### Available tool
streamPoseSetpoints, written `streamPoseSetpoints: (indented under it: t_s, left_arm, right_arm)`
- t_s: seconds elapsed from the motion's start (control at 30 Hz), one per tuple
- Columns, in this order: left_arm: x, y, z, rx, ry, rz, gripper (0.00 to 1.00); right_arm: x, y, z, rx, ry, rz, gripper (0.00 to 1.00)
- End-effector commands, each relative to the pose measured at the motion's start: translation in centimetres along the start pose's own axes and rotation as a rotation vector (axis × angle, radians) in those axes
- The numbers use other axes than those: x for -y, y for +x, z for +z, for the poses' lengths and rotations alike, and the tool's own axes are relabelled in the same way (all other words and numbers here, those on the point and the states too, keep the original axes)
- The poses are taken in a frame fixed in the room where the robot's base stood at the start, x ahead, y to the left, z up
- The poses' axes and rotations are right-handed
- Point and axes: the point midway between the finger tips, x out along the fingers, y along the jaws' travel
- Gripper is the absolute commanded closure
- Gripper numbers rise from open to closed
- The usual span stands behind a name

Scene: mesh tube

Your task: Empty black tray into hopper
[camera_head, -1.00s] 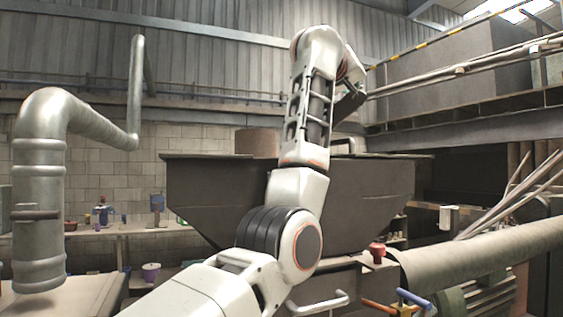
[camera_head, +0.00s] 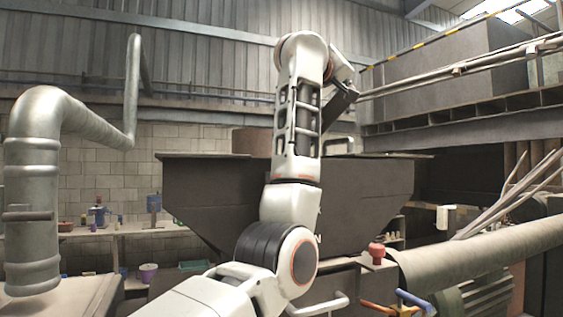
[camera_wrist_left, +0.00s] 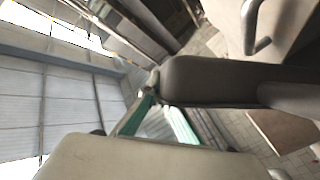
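In the head view the large dark hopper (camera_head: 205,195) stands in the middle, its upper rim roughly level and its interior not visible. My left arm comes up from the bottom left and crosses in front of it. Its far end bends down to the right above the rim, with a dark part at my left gripper (camera_head: 342,103), mostly hidden by the arm. Fingertips and grip are unclear there. In the left wrist view a dark grey rounded shape and teal-edged parts show, but I cannot identify them. My right gripper is not in view.
A thick bent metal pipe (camera_head: 33,200) stands at the left. A shelf with small containers (camera_head: 150,232) runs along the block wall. A thick horizontal pipe (camera_head: 490,250), a red knob (camera_head: 376,250) and valve handles lie at the right. Open air lies above the hopper.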

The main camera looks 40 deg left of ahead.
Motion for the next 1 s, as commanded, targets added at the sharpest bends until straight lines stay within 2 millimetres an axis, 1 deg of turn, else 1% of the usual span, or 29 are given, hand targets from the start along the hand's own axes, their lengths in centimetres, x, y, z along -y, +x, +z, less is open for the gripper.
streamPoseSetpoints:
  t_s: [0.43, 1.0]
  left_arm:
    - [-0.25, 0.54, 0.35, 0.022, 0.04, -0.012, 1.0]
    - [-0.21, 0.43, 0.26, 0.018, 0.033, -0.009, 1.0]
  right_arm:
    - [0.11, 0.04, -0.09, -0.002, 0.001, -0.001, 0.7]
    - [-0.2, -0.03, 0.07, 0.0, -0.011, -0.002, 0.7]
